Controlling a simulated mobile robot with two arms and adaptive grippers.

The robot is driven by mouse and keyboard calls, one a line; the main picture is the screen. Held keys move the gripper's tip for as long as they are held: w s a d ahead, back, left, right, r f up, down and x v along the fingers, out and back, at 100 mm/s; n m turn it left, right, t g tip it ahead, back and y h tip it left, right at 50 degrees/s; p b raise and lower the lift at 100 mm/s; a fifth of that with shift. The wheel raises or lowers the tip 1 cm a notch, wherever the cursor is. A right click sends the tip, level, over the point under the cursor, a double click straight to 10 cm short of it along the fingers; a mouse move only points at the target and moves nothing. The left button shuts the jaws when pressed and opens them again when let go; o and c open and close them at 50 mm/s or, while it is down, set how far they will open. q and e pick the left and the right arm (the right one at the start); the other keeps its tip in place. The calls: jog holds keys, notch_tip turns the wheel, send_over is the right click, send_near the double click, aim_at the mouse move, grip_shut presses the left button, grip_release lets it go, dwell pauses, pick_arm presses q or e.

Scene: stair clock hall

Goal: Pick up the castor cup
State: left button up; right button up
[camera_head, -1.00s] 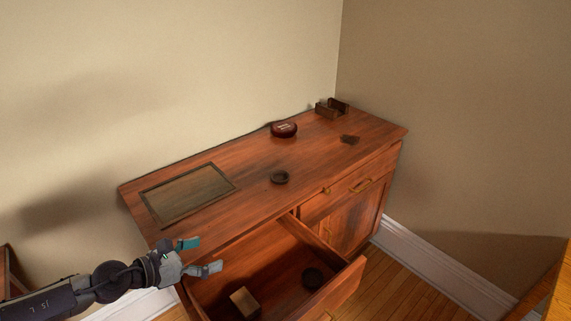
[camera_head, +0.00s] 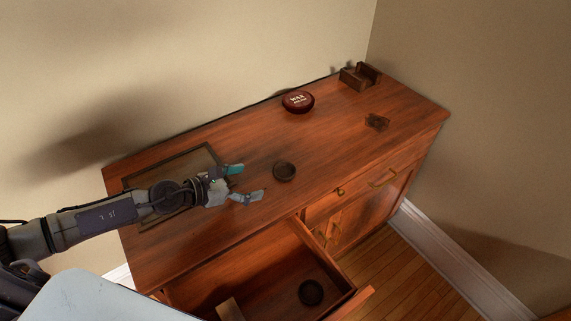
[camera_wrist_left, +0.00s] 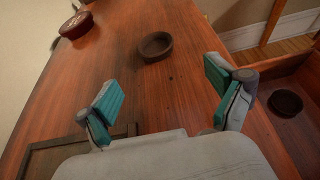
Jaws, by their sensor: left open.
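A small round dark brown castor cup (camera_head: 284,171) sits on the sideboard top (camera_head: 330,150), near the middle. It also shows in the left wrist view (camera_wrist_left: 155,46), ahead of the fingers. A second similar round dark cup (camera_head: 311,292) lies inside the open drawer; it shows at the right of the left wrist view (camera_wrist_left: 285,103). My left gripper (camera_head: 242,183) is open and empty, over the sideboard top to the left of the castor cup and apart from it. Its teal-padded fingers show in the left wrist view (camera_wrist_left: 169,98). My right gripper is not in view.
A dark red round tin (camera_head: 298,102) and a wooden holder (camera_head: 360,76) stand toward the back. A dark flat piece (camera_head: 377,122) lies at the right. A framed panel (camera_head: 201,157) is partly under my arm. The drawer (camera_head: 340,303) stands open in front, with a light block (camera_head: 229,310) inside.

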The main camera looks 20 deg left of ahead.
aim_at(291, 169)
pick_arm(q)
jog(key=x, duration=0.3)
jog(key=shift+w+d+f+p, duration=0.1)
jog(key=shift+w+p, duration=0.2)
jog(key=shift+w, duration=0.05)
jog(key=shift+w+d+f, duration=0.35)
jog(key=shift+w+d, duration=0.05)
jog(key=shift+w, duration=0.1)
jog(key=shift+w+d, duration=0.1)
jog(key=shift+w, duration=0.1)
jog(key=x, duration=0.4)
jog(key=shift+w, duration=0.45)
jog(key=shift+w+d, duration=0.1)
jog(key=shift+d, duration=0.05)
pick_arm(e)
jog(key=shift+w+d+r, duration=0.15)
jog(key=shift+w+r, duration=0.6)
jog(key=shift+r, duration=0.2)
pick_arm(q)
jog(key=c, duration=1.1)
jog(key=shift+c, duration=0.2)
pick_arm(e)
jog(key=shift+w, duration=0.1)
pick_arm(q)
jog(key=shift+r+p, duration=0.1)
jog(key=shift+p, duration=0.2)
